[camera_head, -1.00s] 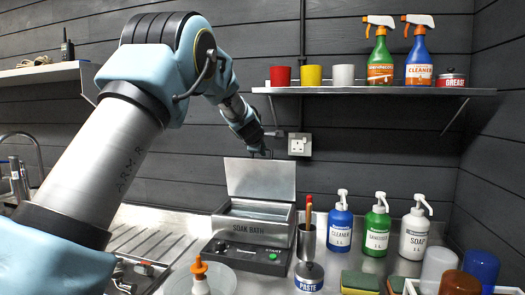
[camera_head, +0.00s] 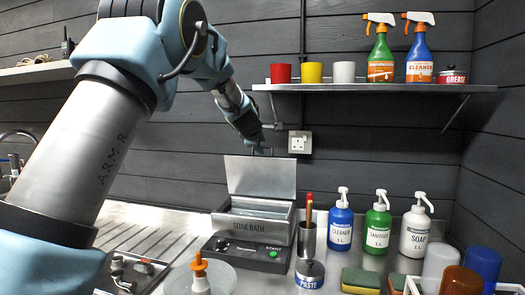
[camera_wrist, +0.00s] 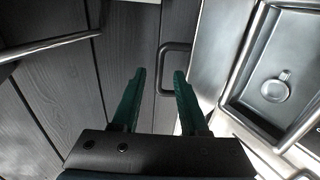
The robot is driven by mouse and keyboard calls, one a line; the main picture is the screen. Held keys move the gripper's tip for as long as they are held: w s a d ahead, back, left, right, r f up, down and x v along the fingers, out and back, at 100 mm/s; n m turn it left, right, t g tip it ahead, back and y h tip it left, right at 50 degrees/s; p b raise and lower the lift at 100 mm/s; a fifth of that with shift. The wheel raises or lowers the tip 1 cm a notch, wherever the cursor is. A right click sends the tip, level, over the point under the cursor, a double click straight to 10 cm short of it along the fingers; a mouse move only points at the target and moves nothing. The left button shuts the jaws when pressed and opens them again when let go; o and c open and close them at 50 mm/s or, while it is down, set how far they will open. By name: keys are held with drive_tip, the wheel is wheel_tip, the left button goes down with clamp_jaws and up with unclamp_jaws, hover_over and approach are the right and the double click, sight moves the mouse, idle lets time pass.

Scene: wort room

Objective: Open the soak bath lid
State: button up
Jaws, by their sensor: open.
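The soak bath (camera_head: 254,228) is a grey metal box with a dark front panel and a green button, standing on the counter against the wall. Its lid (camera_head: 261,178) stands raised, close to upright, at the back of the box. The basin is uncovered, and its inside with a small round fitting shows at the right of the wrist view (camera_wrist: 275,88). My gripper (camera_head: 258,149) is just above the lid's top edge in the head view. In the wrist view its two green fingers (camera_wrist: 158,78) are apart and empty, with a dark handle (camera_wrist: 176,62) just beyond their tips.
A shelf (camera_head: 375,89) with cups and spray bottles hangs at the upper right. Right of the bath stand a metal tool cup (camera_head: 307,240), a paste jar (camera_head: 309,274) and pump bottles (camera_head: 377,225). A wall socket (camera_head: 300,142) is right of my gripper.

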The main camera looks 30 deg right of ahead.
drive_tip(key=v, duration=0.7)
drive_tip(key=shift+a+b, duration=0.15)
drive_tip(key=shift+b, duration=0.15)
drive_tip(key=shift+s, duration=0.1)
drive_tip(key=s+a+f+m+g+y, duration=0.25)
drive_tip(key=a+f, duration=0.55)
drive_tip(key=a, duration=0.5)
drive_tip(key=s+a+f+m+g+y, duration=0.1)
drive_tip(key=a+f+m+y, duration=0.2)
drive_tip(key=a+f, duration=0.8)
drive_tip(key=s+a+f+m+g+y, duration=0.1)
drive_tip(key=s+a+f+m+g, duration=0.1)
drive_tip(key=s+a, duration=0.6)
drive_tip(key=s+a+f+m+g+y, duration=0.1)
drive_tip(key=s+a+f+m+g, duration=0.1)
drive_tip(key=s+a, duration=0.7)
drive_tip(key=a+f+m, duration=0.1)
drive_tip(key=a+f, duration=0.1)
drive_tip(key=a, duration=0.2)
drive_tip(key=shift+s+a+f+y, duration=0.3)
drive_tip(key=shift+a+f+y, duration=0.05)
drive_tip(key=shift+f, duration=0.05)
